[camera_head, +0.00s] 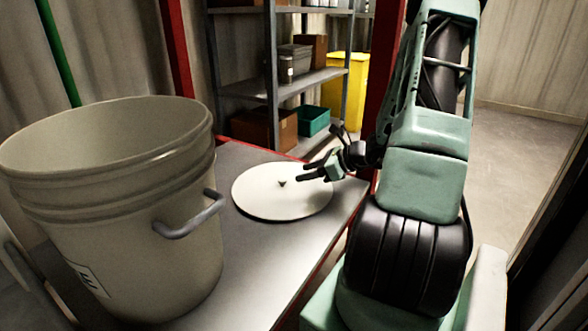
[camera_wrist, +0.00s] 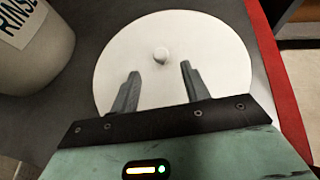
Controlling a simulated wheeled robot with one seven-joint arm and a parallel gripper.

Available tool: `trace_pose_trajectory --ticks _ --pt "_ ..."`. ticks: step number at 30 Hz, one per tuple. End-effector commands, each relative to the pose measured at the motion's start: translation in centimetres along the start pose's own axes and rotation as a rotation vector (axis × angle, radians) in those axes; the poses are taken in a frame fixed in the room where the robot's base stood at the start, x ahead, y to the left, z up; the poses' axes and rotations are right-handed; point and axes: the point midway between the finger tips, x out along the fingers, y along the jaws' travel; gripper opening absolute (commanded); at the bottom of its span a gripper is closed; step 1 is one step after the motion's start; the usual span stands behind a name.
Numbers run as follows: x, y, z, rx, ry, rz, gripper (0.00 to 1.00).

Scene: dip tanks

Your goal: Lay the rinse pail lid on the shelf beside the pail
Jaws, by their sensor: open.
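The rinse pail (camera_head: 120,210) is a large grey-white bucket standing open on the left of the grey shelf (camera_head: 262,262). Its side also shows in the wrist view (camera_wrist: 32,45), with a RINSE label. The lid (camera_head: 270,202) is a round white disc lying flat on the shelf, to the right of the pail and apart from it. It has a small knob at its centre, clear in the wrist view (camera_wrist: 160,55).
A red edge (camera_wrist: 283,85) runs along the shelf's right side. Behind stands a metal rack (camera_head: 275,95) with boxes, a teal bin (camera_head: 314,121) and a yellow container (camera_head: 345,90). The floor at the right is open.

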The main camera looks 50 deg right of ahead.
Motion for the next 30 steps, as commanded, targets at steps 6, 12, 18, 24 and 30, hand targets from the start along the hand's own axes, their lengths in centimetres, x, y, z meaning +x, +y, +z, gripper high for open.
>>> trace_pose_trajectory --ticks 6,12,18,24,30 --pt "-4.0 -0.1 0.3 0.001 -0.001 -0.002 0.46" --pt "-5.3 0.0 0.1 0.0 -0.001 0.0 0.46" --pt "-5.3 0.0 0.0 0.0 -0.001 0.0 0.46" --pt "-5.3 0.0 0.0 0.0 -0.001 0.0 0.46" --pt "-5.3 0.0 0.0 0.0 -0.001 0.001 0.46"
